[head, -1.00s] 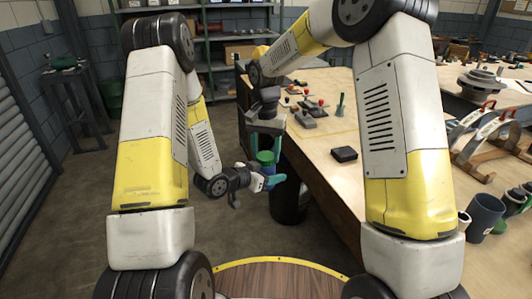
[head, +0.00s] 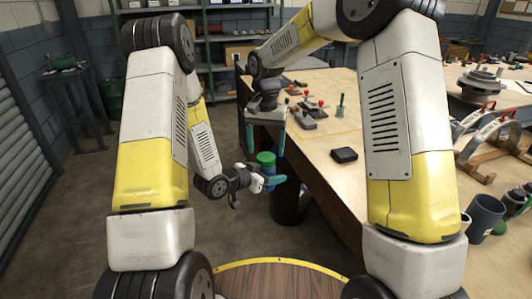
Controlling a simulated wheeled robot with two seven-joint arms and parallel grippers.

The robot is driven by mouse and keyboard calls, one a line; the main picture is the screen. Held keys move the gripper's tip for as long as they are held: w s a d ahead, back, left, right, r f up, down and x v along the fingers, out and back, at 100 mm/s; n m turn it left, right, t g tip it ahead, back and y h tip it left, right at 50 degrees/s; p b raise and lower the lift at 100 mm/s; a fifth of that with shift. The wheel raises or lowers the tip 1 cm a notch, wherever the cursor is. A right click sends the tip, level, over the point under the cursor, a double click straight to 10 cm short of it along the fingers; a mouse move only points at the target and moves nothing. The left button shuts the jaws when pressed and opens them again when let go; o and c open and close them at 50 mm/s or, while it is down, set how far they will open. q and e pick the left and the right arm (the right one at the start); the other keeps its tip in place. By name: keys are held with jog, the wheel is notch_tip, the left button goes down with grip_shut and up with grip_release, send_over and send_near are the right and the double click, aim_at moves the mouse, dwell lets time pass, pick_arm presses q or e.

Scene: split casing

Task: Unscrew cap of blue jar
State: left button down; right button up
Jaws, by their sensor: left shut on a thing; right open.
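The blue jar (head: 268,171) with its green cap (head: 266,157) is upright in the air, beside the workbench's left edge. My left gripper (head: 270,181) is shut on the jar from the left, and its fingers hide part of the jar's body. My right gripper (head: 265,139) hangs above the jar, pointing down, and is open with its teal fingers spread wide. The cap is below the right fingertips and sits on the jar; I cannot tell whether its thread is engaged.
The workbench (head: 325,165) runs along the right, with a black box (head: 344,155) and several small parts on it. A dark bin (head: 289,203) stands on the floor behind the jar. A blue-grey cup (head: 485,216) is at the far right. Open floor lies to the left.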

notch_tip(320, 180, up, 2)
jog(key=shift+c, duration=0.3)
jog(key=shift+r+m, duration=1.4)
jog(key=shift+r, duration=0.15)
send_over(266, 173)
jog(key=w, duration=0.3)
jog(key=shift+a+f, duration=0.1)
jog(key=shift+f, duration=3.75)
jog(key=shift+c, duration=0.2)
jog(key=c, duration=1.4)
jog(key=n, duration=0.2)
jog(key=shift+n, duration=0.4)
jog(key=shift+c, duration=0.3)
jog(key=o, duration=1.6)
jog(key=shift+c, duration=0.2)
